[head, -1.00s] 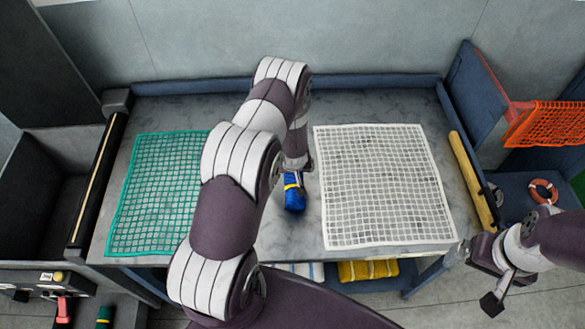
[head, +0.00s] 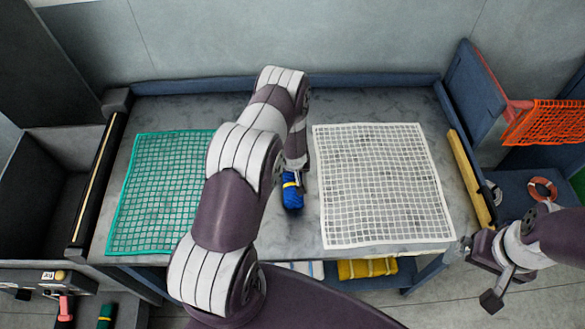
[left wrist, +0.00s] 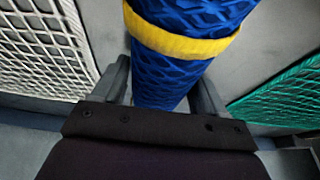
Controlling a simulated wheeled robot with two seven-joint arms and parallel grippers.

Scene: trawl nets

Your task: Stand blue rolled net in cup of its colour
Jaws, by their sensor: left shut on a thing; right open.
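The blue rolled net (head: 292,198) has a yellow band and is near the middle of the grey table, between the green and white nets. My left gripper (head: 293,174) is shut on it; its fingers are largely hidden by the arm in the head view. In the left wrist view the blue rolled net (left wrist: 185,55) lies between the two fingers of the left gripper (left wrist: 165,85). I cannot tell whether the roll touches the table. My right gripper (head: 478,277) is open and empty, off the table's front right corner. I make out no blue cup in these views.
A green net (head: 155,195) lies flat on the left of the table, a white net (head: 380,185) on the right. A yellow roll (head: 368,268) is on the shelf below. A dark bin (head: 45,200) stands left; an orange net (head: 545,122) hangs right.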

